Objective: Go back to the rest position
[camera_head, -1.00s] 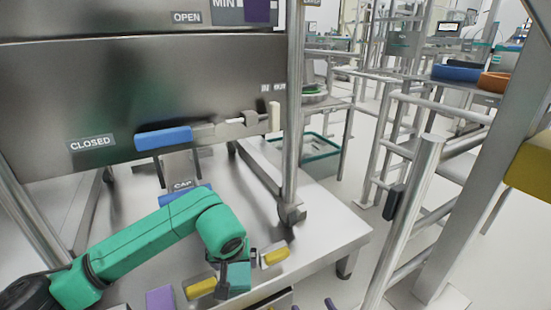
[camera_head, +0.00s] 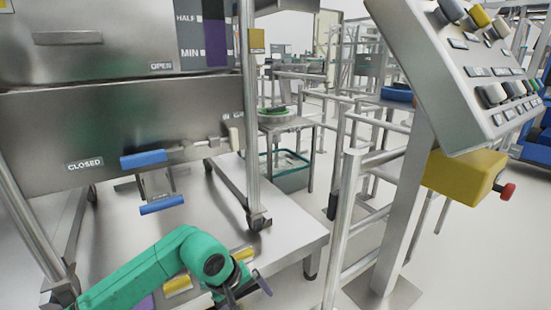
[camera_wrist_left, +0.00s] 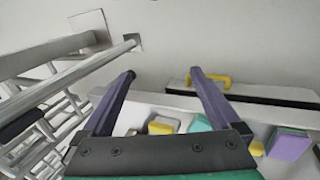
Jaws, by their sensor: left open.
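My left arm comes in from the lower left in the head view, with green links. Its gripper (camera_head: 248,291) is near the bottom edge, in front of the steel table's lower edge. In the left wrist view the two dark purple fingers of the gripper (camera_wrist_left: 163,74) stand wide apart with nothing between them. Pale floor shows beyond the fingertips. My right gripper is not in view.
A steel bin (camera_head: 50,135) with a blue handle (camera_head: 143,159) stands above the steel table (camera_head: 290,232). Rails (camera_head: 343,225) and a sloped control panel (camera_head: 450,85) with a yellow box (camera_head: 462,172) stand to the right. A yellow handle (camera_wrist_left: 211,79) shows beyond the right finger.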

